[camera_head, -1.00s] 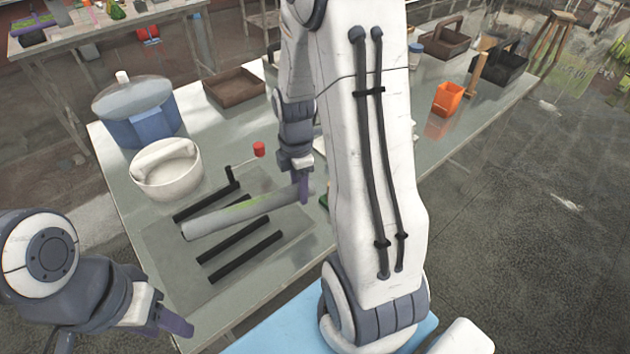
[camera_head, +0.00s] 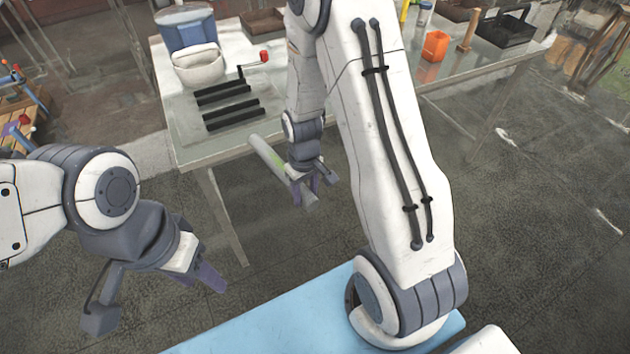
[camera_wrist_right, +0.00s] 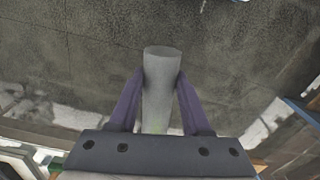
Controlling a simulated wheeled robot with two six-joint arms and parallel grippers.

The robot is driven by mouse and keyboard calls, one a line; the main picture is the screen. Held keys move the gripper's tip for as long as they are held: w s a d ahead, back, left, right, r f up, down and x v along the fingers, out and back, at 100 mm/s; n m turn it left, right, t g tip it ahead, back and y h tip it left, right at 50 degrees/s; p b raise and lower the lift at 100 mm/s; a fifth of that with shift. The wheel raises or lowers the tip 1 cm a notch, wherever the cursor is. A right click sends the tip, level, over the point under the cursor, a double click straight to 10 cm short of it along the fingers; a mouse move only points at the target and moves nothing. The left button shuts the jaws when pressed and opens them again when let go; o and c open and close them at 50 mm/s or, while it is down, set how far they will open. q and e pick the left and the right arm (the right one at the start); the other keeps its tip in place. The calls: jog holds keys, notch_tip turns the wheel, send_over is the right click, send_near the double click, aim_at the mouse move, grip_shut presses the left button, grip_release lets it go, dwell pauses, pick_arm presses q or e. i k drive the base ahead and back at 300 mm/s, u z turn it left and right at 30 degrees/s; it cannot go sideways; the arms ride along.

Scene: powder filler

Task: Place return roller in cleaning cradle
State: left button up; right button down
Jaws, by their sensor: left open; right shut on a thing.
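The return roller is a long grey cylinder (camera_head: 272,158) with a green patch. My right gripper (camera_head: 306,192) is shut on it near one end and holds it in the air in front of the table's near edge. In the right wrist view the roller (camera_wrist_right: 161,85) lies between the two purple fingers (camera_wrist_right: 160,100), with its end sticking out past them over the floor. My left gripper (camera_head: 212,278) is open and empty at the lower left, away from the table.
The table (camera_head: 190,150) bears a flat plate with several black bars (camera_head: 232,114), a red-knobbed crank (camera_head: 263,57), a white bowl (camera_head: 198,68) and a blue pot (camera_head: 187,30). An orange bin (camera_head: 435,46) stands further right. A light-blue surface (camera_head: 270,320) lies below. Floor is open between.

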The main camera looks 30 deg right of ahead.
aim_at(234, 117)
jog(key=k, duration=0.2)
jog(key=z, duration=2.65)
jog(key=k, duration=1.6)
jog(key=u, duration=2)
jog(key=i, duration=2.5)
